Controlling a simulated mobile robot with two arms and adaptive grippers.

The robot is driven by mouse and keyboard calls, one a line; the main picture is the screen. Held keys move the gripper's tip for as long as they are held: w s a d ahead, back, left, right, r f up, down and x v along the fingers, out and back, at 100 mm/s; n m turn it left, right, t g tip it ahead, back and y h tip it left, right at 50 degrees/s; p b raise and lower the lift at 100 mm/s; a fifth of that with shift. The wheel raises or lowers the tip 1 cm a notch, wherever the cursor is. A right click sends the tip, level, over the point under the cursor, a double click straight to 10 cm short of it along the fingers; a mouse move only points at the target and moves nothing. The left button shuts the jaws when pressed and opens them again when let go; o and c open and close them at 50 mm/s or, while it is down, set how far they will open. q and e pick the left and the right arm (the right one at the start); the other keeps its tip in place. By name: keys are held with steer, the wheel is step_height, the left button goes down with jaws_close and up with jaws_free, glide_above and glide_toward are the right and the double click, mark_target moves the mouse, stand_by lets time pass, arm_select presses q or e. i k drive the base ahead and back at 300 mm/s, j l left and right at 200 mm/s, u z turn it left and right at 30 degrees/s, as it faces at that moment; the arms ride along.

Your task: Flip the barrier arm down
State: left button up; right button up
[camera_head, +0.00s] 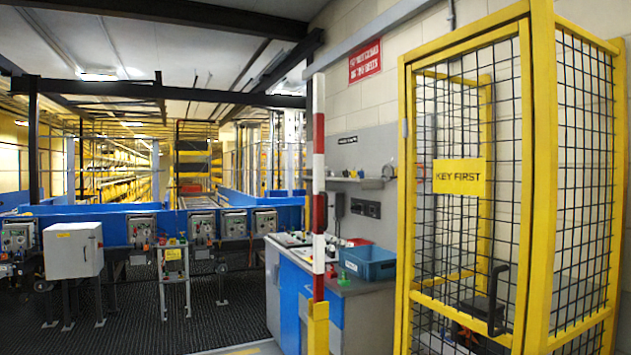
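The barrier arm (319,170) is a slim pole with red and white bands. It stands upright near the middle of the view. Its lower end meets a yellow post (318,330) that runs out of the bottom of the picture. Neither of my grippers is in view, so nothing of mine is seen touching the barrier arm.
A yellow mesh cage (408,200) with a "KEY FIRST" sign (459,178) stands close on the right. Behind the barrier is a workbench (372,288) with a blue bin (368,263). A blue conveyor (110,226) with control boxes lies left, beyond open dark floor (235,325).

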mark_target(321, 199)
steer(key=i+l+u, duration=0.2)
steer(key=i, duration=2.2)
steer(key=j, duration=0.1)
